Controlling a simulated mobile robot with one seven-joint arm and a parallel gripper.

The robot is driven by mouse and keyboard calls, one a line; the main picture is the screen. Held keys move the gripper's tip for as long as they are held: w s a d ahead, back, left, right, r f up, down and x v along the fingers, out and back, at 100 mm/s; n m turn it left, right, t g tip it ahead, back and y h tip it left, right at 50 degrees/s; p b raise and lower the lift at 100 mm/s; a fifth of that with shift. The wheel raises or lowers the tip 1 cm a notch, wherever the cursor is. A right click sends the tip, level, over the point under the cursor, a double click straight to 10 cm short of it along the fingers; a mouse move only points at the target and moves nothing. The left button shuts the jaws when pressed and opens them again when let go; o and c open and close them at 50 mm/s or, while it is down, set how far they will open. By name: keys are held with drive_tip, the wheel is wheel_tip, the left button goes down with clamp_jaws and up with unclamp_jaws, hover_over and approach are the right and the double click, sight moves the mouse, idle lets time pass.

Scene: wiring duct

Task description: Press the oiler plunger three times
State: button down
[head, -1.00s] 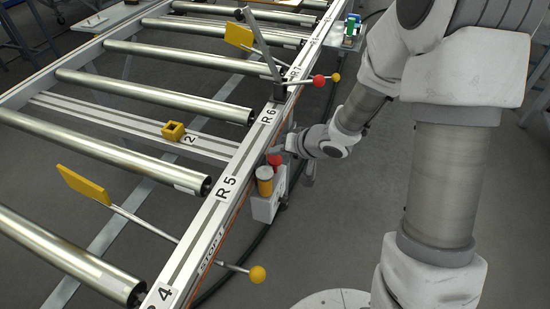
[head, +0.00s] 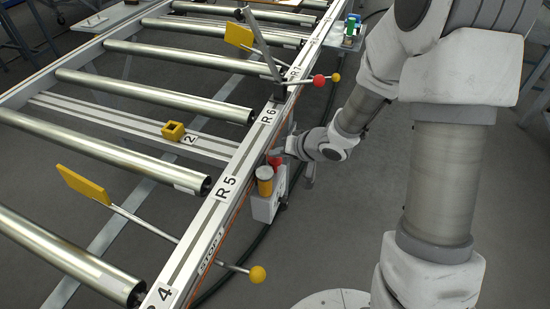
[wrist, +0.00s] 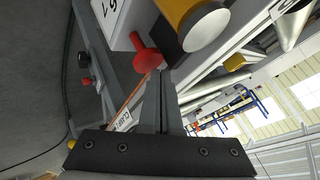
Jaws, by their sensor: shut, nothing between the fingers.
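The oiler is a small light-grey box (head: 264,208) on the outer side of the conveyor rail, near R5, with an amber reservoir (head: 265,182) on top. Its red plunger (head: 274,162) is beside the reservoir, partly covered by my gripper (head: 276,153) in the head view. In the wrist view the red plunger (wrist: 147,60) has a wide round cap, and the reservoir (wrist: 203,26) is to its right. My gripper (wrist: 162,78) is shut and empty, with its tips close to the plunger cap. I cannot tell whether they touch it.
The rail (head: 235,183) and its rollers (head: 130,150) run along the left. A stop lever with a yellow ball (head: 257,274) sticks out in front of the oiler. Another lever with a red ball (head: 319,81) is behind. The floor right of the rail is mostly open.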

sight(277, 162)
drive_tip(key=shift+f+b, duration=0.65)
drive_tip(key=shift+f, duration=0.35)
idle(0.8)
drive_tip(key=shift+r, duration=0.15)
drive_tip(key=shift+r+p, duration=1.25)
drive_tip(key=shift+p, duration=0.35)
drive_tip(key=shift+r, duration=0.1)
wheel_tip(277, 162, up, 5)
drive_tip(key=p, duration=0.5)
drive_tip(key=shift+p, duration=0.4)
